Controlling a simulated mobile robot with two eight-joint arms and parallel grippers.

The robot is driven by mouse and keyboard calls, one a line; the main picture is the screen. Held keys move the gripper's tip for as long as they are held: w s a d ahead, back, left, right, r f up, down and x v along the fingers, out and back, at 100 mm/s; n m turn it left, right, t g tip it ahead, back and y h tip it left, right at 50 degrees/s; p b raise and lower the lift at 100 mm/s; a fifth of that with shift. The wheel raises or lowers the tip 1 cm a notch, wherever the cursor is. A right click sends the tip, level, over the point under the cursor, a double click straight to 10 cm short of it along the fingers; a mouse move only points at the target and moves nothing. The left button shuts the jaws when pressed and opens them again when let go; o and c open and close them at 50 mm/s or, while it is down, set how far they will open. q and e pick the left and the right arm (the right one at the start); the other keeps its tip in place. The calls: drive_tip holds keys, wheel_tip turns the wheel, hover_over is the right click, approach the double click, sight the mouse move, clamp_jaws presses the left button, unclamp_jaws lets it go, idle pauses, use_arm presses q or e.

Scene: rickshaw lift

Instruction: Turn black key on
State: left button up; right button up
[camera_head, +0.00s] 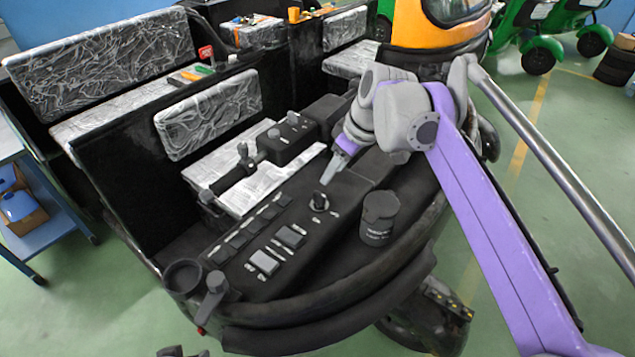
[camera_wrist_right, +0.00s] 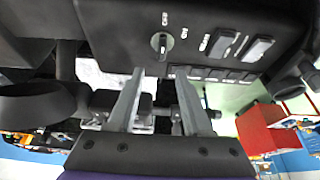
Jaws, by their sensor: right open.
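The black key (camera_head: 320,202) stands in a round switch on the black dashboard panel, right of the rows of square buttons. In the right wrist view the key (camera_wrist_right: 160,42) shows as a small knob with pale lettering around it. My right gripper (camera_head: 329,178) is close to the key, on its far side in the head view, with its fingers pointing down toward the panel. In the right wrist view the right gripper (camera_wrist_right: 160,72) is open, its two fingers apart, with the key ahead of the gap between them. Nothing is between the fingers. My left gripper is not seen.
A black round cup-like part (camera_head: 379,218) stands on the panel just right of the key. A lever handle (camera_head: 238,170) and plastic-wrapped seats (camera_head: 208,115) lie beyond the panel. Square switches (camera_head: 264,262) sit left of the key. A blue table (camera_head: 38,190) stands at the far left.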

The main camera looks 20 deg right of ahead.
sight(321, 194)
drive_tip(key=x, duration=0.9)
drive_tip(key=shift+s+a+f+b, duration=0.2)
drive_tip(key=shift+f+b, duration=0.1)
drive_tip(key=shift+f, duration=0.1)
drive_tip(key=shift+d, duration=0.1)
clamp_jaws()
